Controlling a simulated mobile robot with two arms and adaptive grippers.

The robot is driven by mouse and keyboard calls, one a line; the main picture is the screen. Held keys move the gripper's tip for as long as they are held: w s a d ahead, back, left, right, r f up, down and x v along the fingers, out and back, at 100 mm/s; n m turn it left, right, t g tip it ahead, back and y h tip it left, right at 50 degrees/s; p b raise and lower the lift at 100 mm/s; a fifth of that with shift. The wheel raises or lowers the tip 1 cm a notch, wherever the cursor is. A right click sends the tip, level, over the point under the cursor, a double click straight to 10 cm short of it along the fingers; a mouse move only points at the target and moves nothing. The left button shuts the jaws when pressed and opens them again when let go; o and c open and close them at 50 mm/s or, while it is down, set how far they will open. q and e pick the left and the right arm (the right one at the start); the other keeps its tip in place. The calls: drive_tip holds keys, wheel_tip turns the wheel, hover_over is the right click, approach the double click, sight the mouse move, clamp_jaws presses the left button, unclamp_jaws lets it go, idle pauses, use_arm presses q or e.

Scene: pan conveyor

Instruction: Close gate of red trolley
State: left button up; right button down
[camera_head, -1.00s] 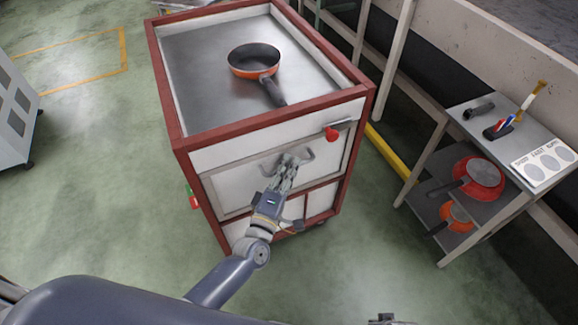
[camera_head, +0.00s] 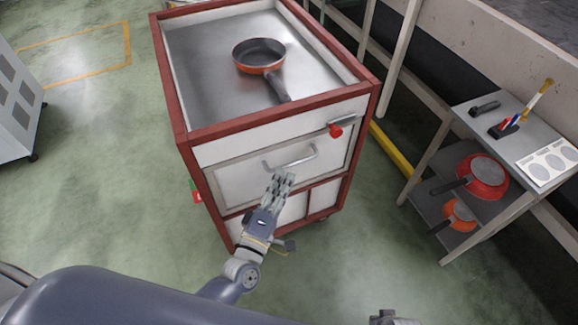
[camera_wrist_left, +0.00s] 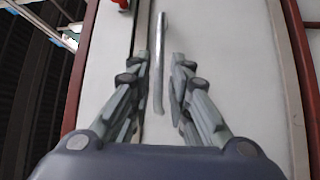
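The red-framed trolley (camera_head: 270,119) stands in front of me. Its white front gate (camera_head: 232,188) appears flush with the frame. The gate has a metal bar handle (camera_head: 292,160), which also shows in the left wrist view (camera_wrist_left: 159,62). A red latch knob (camera_head: 336,131) sits at the gate's upper right; part of it shows in the left wrist view (camera_wrist_left: 122,3). My left gripper (camera_head: 281,178) is just below the handle and apart from it. In the left wrist view its fingers (camera_wrist_left: 155,82) are spread and empty, with the handle ahead between them.
An orange pan (camera_head: 259,62) lies on the trolley top. A shelf (camera_head: 535,135) with red pans (camera_head: 487,178) stands at the right. Open floor lies left of the trolley. A small grey part, perhaps my right gripper, shows at the bottom edge.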

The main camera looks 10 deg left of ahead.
use_arm(q)
drive_tip(key=s, duration=0.3)
drive_tip(key=s+a, duration=0.1)
drive_tip(key=s, duration=0.1)
drive_tip(key=shift+s+f, duration=0.2)
drive_tip(key=shift+f, duration=0.15)
drive_tip(key=shift+d+f, duration=0.1)
